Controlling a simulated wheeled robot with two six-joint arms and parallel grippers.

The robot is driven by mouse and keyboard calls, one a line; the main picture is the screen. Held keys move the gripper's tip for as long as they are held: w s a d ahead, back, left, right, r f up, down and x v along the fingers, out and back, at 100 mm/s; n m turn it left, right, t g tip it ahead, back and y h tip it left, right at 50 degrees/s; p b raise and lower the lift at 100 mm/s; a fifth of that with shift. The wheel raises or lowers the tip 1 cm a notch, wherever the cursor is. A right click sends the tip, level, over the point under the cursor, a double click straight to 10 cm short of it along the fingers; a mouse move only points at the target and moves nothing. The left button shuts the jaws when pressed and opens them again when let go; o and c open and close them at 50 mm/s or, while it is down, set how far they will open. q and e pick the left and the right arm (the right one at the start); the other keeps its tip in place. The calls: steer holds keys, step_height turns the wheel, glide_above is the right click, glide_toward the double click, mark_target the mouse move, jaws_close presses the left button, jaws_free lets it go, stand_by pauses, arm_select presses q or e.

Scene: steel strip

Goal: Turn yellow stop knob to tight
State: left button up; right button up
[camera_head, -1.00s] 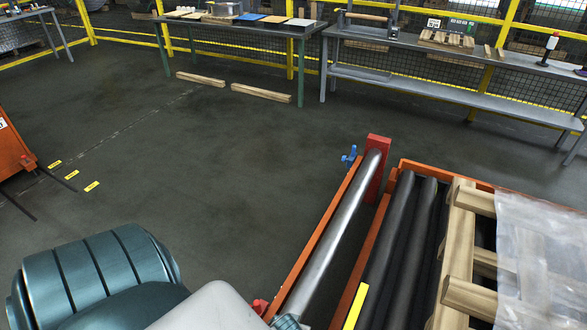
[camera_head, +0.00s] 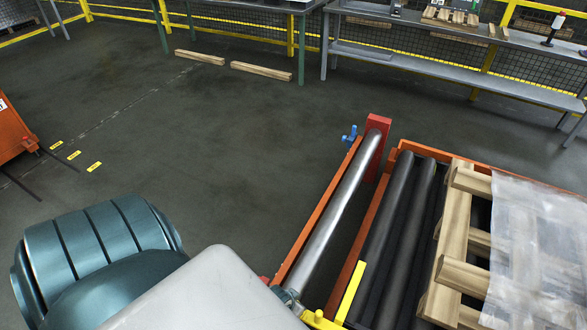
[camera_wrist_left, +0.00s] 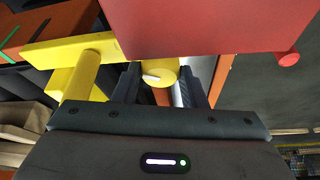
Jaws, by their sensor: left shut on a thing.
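The yellow stop knob (camera_wrist_left: 163,72), a round yellow piece with a white mark on its face, sits between the two dark fingers of my left gripper (camera_wrist_left: 159,88) in the left wrist view. The gripper is shut on it. A yellow bar and post (camera_wrist_left: 78,72) stand just left of the knob, and a yellow part (camera_head: 318,320) shows at the bottom of the head view. My left arm hides the gripper and knob there. My right gripper is in neither view.
A red block (camera_wrist_left: 205,28) lies close above the fingers. A steel roller (camera_head: 335,215) in an orange frame and black rollers (camera_head: 395,240) run beside a wooden pallet (camera_head: 458,225) under clear film. Blue knob (camera_head: 350,134) is at the far end. Open floor lies left.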

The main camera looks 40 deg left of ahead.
arm_select(q)
steer(key=shift+a+m+h, duration=0.1)
steer(key=shift+m+h, duration=0.4)
steer(key=shift+m, duration=1.1)
steer(key=o, duration=1)
steer(key=shift+n, duration=0.4)
